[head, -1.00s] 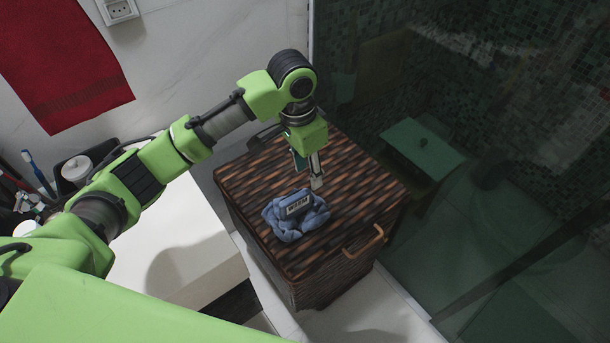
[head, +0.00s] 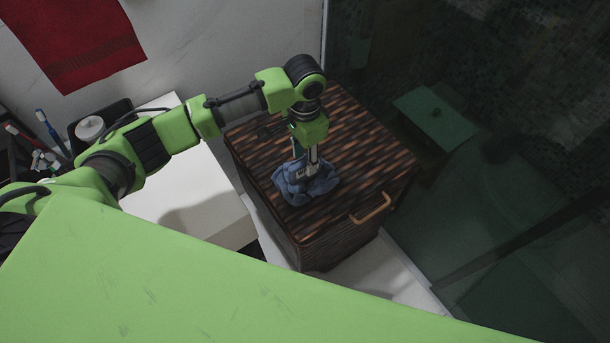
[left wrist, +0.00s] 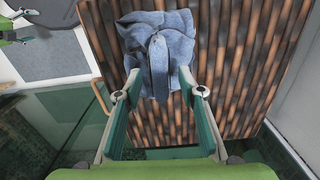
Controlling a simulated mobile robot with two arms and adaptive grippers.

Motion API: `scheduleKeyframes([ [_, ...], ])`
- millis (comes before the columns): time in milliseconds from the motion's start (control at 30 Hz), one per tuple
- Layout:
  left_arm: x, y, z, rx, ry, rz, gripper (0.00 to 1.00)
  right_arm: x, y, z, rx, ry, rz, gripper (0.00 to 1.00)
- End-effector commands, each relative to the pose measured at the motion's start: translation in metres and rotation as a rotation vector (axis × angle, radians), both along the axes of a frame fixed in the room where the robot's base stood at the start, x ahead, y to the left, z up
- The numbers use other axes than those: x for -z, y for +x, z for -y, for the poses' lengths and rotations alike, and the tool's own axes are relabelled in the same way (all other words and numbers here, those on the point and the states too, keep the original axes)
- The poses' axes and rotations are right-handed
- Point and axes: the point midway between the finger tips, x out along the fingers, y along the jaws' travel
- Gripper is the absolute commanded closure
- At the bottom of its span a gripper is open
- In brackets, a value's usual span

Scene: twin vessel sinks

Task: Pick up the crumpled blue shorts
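The crumpled blue shorts (head: 313,188) lie in a heap on the dark brown woven lid of a hamper. In the left wrist view the shorts (left wrist: 160,32) show a raised fold between the fingertips. My left gripper (head: 305,172) points down over the shorts, its fingertips at the cloth. In the left wrist view the left gripper's fingers (left wrist: 160,84) stand apart, one on each side of the fold; firm contact cannot be made out. What looks like my right gripper (left wrist: 24,28) shows small at that view's top left, fingers apart and empty.
The hamper (head: 375,160) has a tan handle (head: 371,208) on its front. A white counter (head: 190,190) with toothbrushes (head: 45,125) stands to the left. Dark shower glass (head: 480,200) lies to the right. A red towel (head: 75,40) hangs on the wall.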

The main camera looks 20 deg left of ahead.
Motion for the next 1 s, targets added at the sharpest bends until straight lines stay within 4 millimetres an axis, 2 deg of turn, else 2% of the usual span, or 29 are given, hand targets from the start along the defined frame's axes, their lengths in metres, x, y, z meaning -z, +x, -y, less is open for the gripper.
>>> scheduleKeyframes([
  [100,0.017,-0.001,-0.001,0.0,0.001,0.0,0.64,0.0,0.0,0.0,0.0,0.0,0.0,0.2],
  [200,0.023,-0.001,-0.001,0.001,0.0,0.001,0.64,0.0,0.0,0.0,0.0,0.0,0.001,0.2],
  [1000,0.026,0.0,0.0,0.0,-0.001,0.002,0.64,-0.007,0.0,-0.001,0.0,0.001,0.001,0.2],
])
